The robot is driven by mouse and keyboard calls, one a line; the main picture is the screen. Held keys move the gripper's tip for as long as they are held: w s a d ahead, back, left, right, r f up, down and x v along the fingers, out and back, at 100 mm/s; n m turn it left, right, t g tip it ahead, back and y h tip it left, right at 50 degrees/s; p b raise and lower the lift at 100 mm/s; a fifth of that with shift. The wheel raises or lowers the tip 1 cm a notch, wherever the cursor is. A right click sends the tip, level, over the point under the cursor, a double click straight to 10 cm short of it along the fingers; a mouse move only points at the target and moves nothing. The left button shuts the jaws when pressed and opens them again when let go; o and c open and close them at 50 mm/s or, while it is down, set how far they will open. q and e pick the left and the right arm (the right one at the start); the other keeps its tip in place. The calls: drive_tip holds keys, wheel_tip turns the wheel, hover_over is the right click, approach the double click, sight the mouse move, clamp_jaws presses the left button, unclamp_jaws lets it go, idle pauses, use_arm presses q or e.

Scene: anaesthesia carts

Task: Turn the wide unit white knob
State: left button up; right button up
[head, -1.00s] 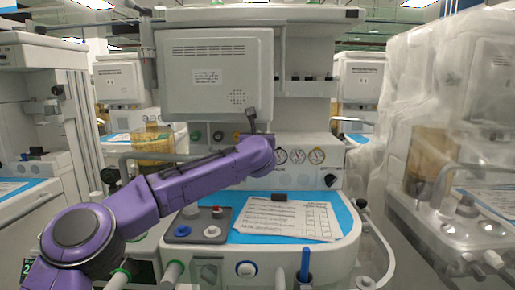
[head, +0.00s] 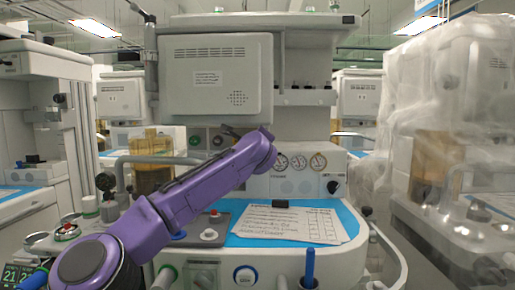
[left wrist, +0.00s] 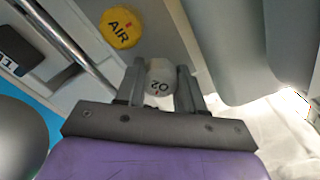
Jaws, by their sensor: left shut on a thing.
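The white knob (left wrist: 160,76), marked O2, sits between the two fingers of my left gripper (left wrist: 160,82) in the left wrist view. The fingers are shut on it from both sides. A yellow AIR knob (left wrist: 121,28) is beside it, clear of the fingers. In the head view my purple left arm reaches to the front panel (head: 288,185) of the central unit, and its wrist hides the white knob. My right gripper is not in view.
Green and dark knobs (head: 195,139) lie left of the wrist under the monitor (head: 215,75). Gauges (head: 298,162) are to its right. Papers (head: 290,222) lie on the blue worktop below. A plastic-covered unit (head: 455,150) stands at the right.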

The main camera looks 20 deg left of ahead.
use_arm(q)
drive_tip(key=shift+n+b, duration=0.35)
drive_tip(key=shift+n, duration=0.45)
drive_tip(key=shift+a, duration=0.1)
drive_tip(key=o, duration=0.8)
drive_tip(key=shift+s, duration=0.1)
drive_tip(key=b+v, duration=0.3)
drive_tip(key=v, duration=0.7)
drive_tip(key=shift+s+r+b, duration=0.1)
drive_tip(key=shift+s+b, duration=0.1)
drive_tip(key=shift+b, duration=0.1)
